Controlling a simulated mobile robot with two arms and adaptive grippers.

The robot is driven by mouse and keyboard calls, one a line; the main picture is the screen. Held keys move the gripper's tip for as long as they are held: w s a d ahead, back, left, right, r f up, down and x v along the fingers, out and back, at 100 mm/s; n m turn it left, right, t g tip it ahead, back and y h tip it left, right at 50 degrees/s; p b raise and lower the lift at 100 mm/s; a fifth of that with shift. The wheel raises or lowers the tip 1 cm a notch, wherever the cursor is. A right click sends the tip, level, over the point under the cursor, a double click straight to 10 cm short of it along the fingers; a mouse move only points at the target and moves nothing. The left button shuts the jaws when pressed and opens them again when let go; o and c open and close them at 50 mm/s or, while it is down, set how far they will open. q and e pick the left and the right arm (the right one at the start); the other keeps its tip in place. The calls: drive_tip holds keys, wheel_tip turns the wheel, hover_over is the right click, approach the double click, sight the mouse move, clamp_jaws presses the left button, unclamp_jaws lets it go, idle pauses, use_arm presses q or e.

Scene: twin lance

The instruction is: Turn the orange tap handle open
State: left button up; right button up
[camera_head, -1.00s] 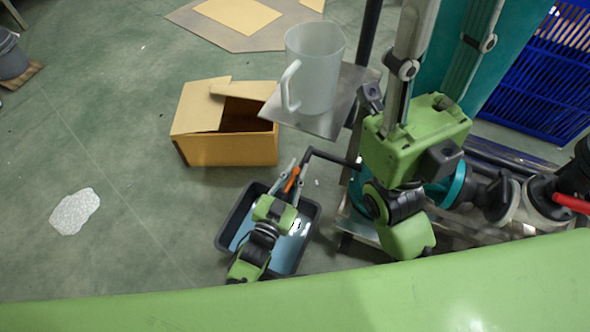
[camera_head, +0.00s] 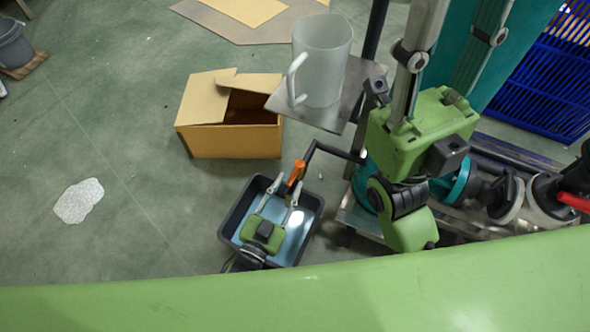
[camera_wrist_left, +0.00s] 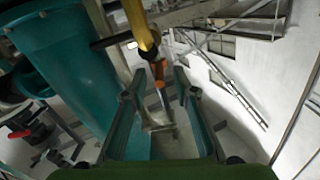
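The orange tap handle (camera_head: 297,172) sits on the end of a dark bent pipe (camera_head: 332,150), above a grey tray, in the head view. In the left wrist view the orange handle (camera_wrist_left: 160,84) shows ahead, in the gap between the fingers, below a yellow pipe (camera_wrist_left: 138,22). My left gripper (camera_head: 287,184) is open, its two fingers spread apart and pointing up toward the handle; it also shows in the wrist view (camera_wrist_left: 158,78). The handle is beyond or between the tips; contact cannot be told.
The grey tray (camera_head: 308,241) with a bluish inside lies below the left gripper. A frosted jug (camera_head: 321,65) stands on a metal plate (camera_head: 335,118) above. An open cardboard box (camera_head: 235,142) is at the left. A red-handled valve (camera_head: 572,202) is at the right. Floor at left is mostly clear.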

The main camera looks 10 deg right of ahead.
use_arm(q)
drive_tip(key=shift+v, duration=2.2)
